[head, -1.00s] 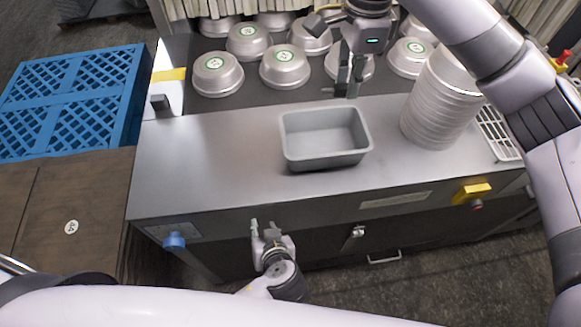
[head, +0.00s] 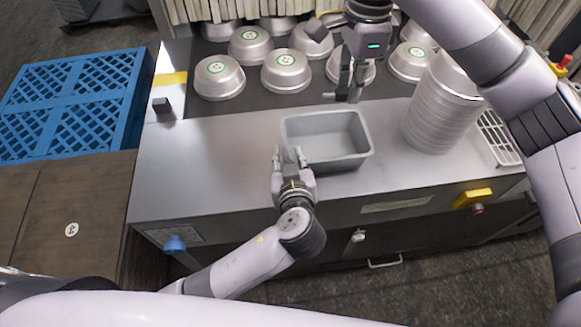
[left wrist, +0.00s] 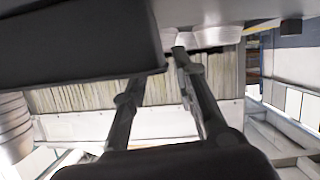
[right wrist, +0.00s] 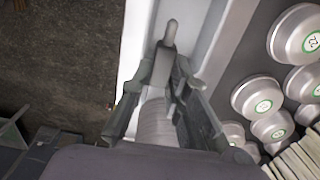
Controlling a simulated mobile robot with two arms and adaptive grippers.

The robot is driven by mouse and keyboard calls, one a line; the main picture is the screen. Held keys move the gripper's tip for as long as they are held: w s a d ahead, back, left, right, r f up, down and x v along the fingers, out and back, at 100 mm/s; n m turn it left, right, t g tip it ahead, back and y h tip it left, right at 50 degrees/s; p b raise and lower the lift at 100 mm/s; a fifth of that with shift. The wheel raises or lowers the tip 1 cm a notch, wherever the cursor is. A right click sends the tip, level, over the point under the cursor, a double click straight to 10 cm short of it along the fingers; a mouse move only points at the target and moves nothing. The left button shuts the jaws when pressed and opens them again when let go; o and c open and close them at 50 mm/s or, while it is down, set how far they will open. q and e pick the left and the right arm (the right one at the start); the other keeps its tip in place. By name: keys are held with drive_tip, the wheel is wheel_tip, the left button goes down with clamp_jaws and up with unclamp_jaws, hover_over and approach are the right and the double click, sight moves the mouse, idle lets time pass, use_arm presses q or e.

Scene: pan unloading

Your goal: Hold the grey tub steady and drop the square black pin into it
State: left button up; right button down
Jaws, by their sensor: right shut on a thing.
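The grey tub (head: 325,158) sits upright and empty on the steel counter. Its dark underside or wall fills the upper left of the left wrist view (left wrist: 75,45). My left gripper (head: 289,155) is open at the tub's front left corner, its fingers apart; I cannot tell whether a finger touches the tub. My right gripper (head: 349,92) is above the counter, behind the tub's right part. It is shut on the pin (right wrist: 163,65), which shows as a dark grey block with a thin knobbed end between the fingertips. In the head view the pin is mostly hidden.
A tall stack of metal pans (head: 432,118) stands right of the tub. Several round metal pans (head: 285,72) sit upside down on the dark belt behind. A white rack (head: 498,138) is at the far right. The counter (head: 210,160) left of the tub is clear.

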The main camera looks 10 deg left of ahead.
use_arm(q)
drive_tip(key=x, duration=0.5)
drive_tip(key=shift+w+a+f, duration=0.15)
drive_tip(key=shift+w+a, duration=0.05)
drive_tip(key=shift+w, duration=0.15)
clamp_jaws()
idle(0.4)
use_arm(e)
drive_tip(key=w+f, duration=0.4)
drive_tip(key=f, duration=1.2)
drive_tip(key=shift+a, duration=0.15)
